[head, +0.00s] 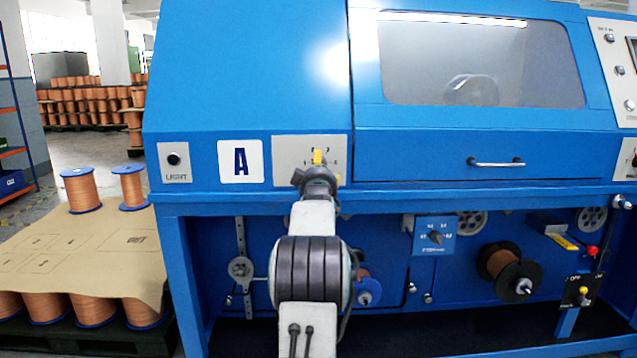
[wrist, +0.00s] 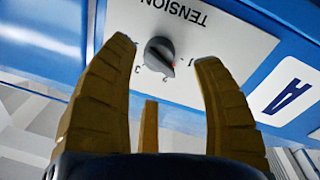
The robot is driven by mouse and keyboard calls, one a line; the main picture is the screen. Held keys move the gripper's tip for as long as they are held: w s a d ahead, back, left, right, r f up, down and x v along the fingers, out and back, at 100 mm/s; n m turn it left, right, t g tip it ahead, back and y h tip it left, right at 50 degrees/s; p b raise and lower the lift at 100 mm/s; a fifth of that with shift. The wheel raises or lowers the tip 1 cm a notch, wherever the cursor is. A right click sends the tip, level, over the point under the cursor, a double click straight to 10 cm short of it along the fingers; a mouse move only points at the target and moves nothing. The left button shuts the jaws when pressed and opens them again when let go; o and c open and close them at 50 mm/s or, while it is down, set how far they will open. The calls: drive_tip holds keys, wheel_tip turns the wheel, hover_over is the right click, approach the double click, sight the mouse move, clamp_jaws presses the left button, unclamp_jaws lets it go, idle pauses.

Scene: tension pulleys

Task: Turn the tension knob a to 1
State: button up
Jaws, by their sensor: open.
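The tension knob (wrist: 160,55) is a dark round knob on a pale plate marked TENSION, upside down in the wrist view. A 1, a 2 and a 3 are printed around it. A small reddish mark on the knob faces lower right, roughly between the 2 and the 1; its exact setting is hard to tell. My gripper (wrist: 163,51) is open, its yellow fingers on either side of the knob in the picture, with no clear contact. In the head view, my gripper (head: 318,157) is in front of the plate (head: 284,148) and hides the knob.
The sign A (head: 240,161) and a LIGHT button (head: 173,160) are left of the plate. A drawer handle (head: 497,162) is to the right. Below are another knob panel (head: 434,235) and a wire spool (head: 498,263). Copper spools (head: 80,188) stand at the left.

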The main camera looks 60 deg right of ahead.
drive_tip(key=v, duration=0.8)
drive_tip(key=shift+f, duration=0.1)
idle(0.3)
